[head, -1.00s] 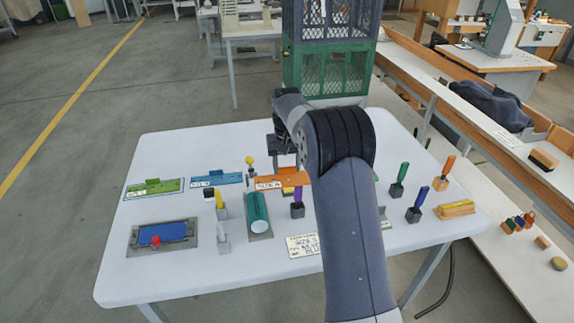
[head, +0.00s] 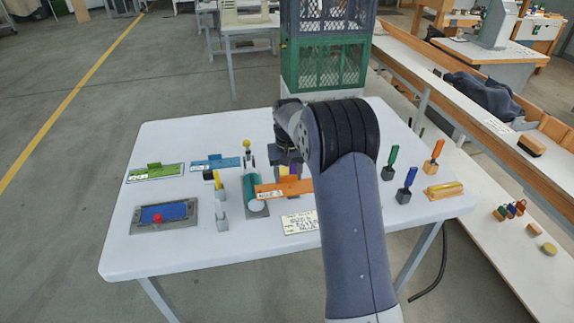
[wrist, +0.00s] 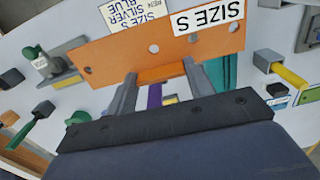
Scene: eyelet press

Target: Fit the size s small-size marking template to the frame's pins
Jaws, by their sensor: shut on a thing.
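My gripper (wrist: 160,85) is shut on the orange template marked SIZE S (wrist: 150,50), gripping its raised middle tab. The template has small holes near its ends. In the head view the orange template (head: 284,188) is held over the table's middle, in front of the teal cylinder's right side. My arm hides most of the gripper there. A green template (head: 155,172) and a blue template (head: 215,162) lie at the back left. I cannot identify the frame's pins; a grey plate (wrist: 66,80) shows partly at left in the wrist view.
A teal cylinder (head: 252,186) stands on a grey base near the template. A blue pad in a grey tray (head: 165,213) is at left. Upright green (head: 391,158) and blue (head: 409,178) handled tools stand at right. A written card (head: 298,222) lies in front. The front-left table is clear.

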